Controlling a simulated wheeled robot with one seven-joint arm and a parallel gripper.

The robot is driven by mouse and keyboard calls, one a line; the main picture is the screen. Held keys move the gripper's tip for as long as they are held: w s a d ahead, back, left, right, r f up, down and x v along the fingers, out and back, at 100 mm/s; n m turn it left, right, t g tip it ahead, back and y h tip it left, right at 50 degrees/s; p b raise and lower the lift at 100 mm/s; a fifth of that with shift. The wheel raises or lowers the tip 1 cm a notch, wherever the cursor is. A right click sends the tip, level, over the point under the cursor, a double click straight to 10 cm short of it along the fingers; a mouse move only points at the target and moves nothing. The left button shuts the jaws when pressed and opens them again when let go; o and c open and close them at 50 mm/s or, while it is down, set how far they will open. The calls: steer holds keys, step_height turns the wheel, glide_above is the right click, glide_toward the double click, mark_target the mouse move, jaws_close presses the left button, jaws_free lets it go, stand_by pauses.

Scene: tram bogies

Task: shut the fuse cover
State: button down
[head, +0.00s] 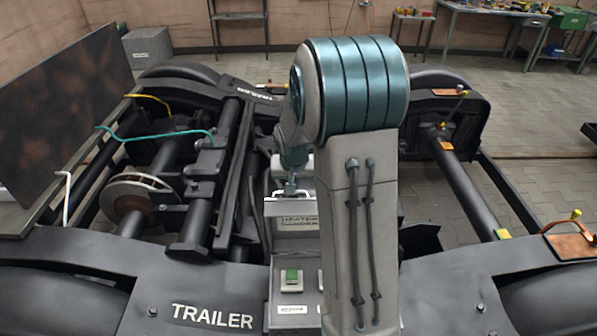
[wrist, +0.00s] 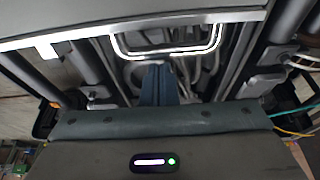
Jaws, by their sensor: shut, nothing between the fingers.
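A light grey box with a dark-lettered label plate (head: 298,222) stands in the middle of the bogie frame, partly hidden behind my arm. A pale handle (head: 278,198) shows at its upper edge. In the wrist view a grey panel, apparently the fuse cover (wrist: 215,24), spans the top, with a bright metal loop handle (wrist: 128,46) at its lower edge. How far the cover stands open cannot be told. My gripper (head: 290,188) is above and close to the handle. In the wrist view its blue fingers (wrist: 158,72) are shut and empty, just below the loop; contact is unclear.
A green switch (head: 291,277) sits on a grey surface below the label. Dark bogie frames lettered TRAILER (head: 212,316) surround the box. A brake disc (head: 140,196) and a teal cable (head: 160,134) are at left. An axle (head: 465,190) lies at right. Workbenches stand behind.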

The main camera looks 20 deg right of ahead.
steer(key=shift+s+a, duration=0.1)
steer(key=shift+s, duration=0.25)
